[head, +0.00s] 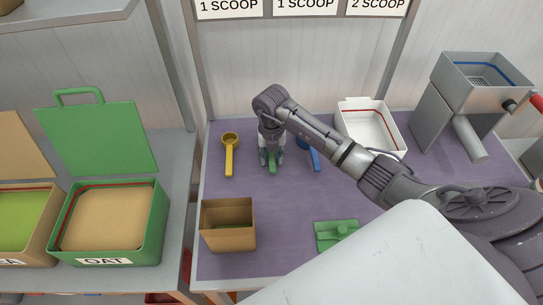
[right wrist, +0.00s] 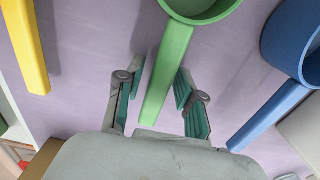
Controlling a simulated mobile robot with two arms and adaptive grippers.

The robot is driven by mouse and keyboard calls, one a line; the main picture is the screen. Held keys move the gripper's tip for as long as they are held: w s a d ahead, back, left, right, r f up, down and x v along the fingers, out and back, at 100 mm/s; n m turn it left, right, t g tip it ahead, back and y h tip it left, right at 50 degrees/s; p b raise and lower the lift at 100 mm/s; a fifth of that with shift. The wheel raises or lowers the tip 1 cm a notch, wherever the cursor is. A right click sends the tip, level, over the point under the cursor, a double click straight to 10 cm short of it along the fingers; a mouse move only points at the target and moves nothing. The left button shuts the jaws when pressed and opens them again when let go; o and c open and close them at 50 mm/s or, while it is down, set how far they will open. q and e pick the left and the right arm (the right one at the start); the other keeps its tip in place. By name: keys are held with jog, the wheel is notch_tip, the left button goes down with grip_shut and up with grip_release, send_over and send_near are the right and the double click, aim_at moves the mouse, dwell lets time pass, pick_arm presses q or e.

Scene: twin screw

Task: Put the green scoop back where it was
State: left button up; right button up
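The green scoop (head: 272,168) lies on the purple table top between the yellow scoop (head: 229,155) and the blue scoop (head: 314,158). In the head view my right gripper (head: 270,158) covers most of it, and only the handle's end shows. In the right wrist view the green scoop's handle (right wrist: 168,75) lies between the fingers of my right gripper (right wrist: 161,72), with a gap on each side. The fingers are apart. The scoop's cup is at the top edge, partly cut off. My left gripper is not in view.
An open brown box (head: 228,242) and a green lid (head: 325,240) are near the table's front. A white bin (head: 385,140) and a grey machine (head: 435,120) stand at the right. The green OAT bin (head: 152,225) is at the left. The table between the box and lid is clear.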

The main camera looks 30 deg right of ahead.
aim_at(272, 156)
jog(key=shift+r, duration=0.2)
notch_tip(272, 156, up, 12)
jog(key=b, duration=0.2)
dwell(0.4)
dwell(1.3)
